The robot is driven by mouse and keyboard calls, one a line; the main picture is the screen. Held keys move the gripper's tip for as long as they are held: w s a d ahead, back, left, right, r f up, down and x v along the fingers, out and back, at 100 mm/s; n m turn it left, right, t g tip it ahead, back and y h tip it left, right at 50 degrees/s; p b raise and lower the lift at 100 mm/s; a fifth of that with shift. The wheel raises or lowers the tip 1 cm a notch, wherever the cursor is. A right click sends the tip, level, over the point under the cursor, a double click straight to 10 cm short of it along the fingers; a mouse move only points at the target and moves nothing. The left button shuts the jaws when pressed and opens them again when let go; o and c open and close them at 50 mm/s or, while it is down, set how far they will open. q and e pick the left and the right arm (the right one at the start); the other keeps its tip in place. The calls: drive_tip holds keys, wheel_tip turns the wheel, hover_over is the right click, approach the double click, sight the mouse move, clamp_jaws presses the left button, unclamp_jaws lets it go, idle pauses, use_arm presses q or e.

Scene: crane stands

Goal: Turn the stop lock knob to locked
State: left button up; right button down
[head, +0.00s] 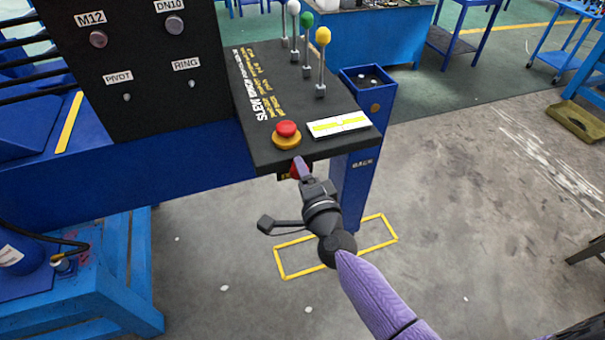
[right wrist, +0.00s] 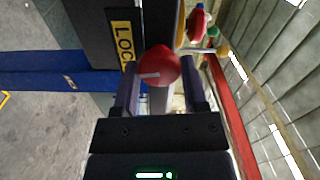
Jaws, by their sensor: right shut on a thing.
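The stop lock knob (right wrist: 160,64) is red with a white pointer line, on the front face of the black console under its edge. In the right wrist view the line points left, and a yellow label (right wrist: 124,42) reading "LOC", partly hidden, sits up and left of it. My right gripper (head: 301,167) reaches up to the console edge and is shut on the knob, a finger on each side in the right wrist view (right wrist: 162,82). In the head view the fingers hide most of the knob. My left gripper is not in view.
A red mushroom button (head: 287,130) on a yellow base stands on the console top (head: 262,75), just above the knob. Several ball-topped levers (head: 320,62) rise behind it. A blue post (head: 350,190) stands to the right. The floor in front is clear.

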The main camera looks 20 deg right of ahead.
drive_tip(key=shift+f+m, duration=0.15)
drive_tip(key=shift+m, duration=0.65)
drive_tip(key=shift+c, duration=0.7)
unclamp_jaws()
drive_tip(key=s, duration=1)
drive_tip(key=shift+d, duration=0.2)
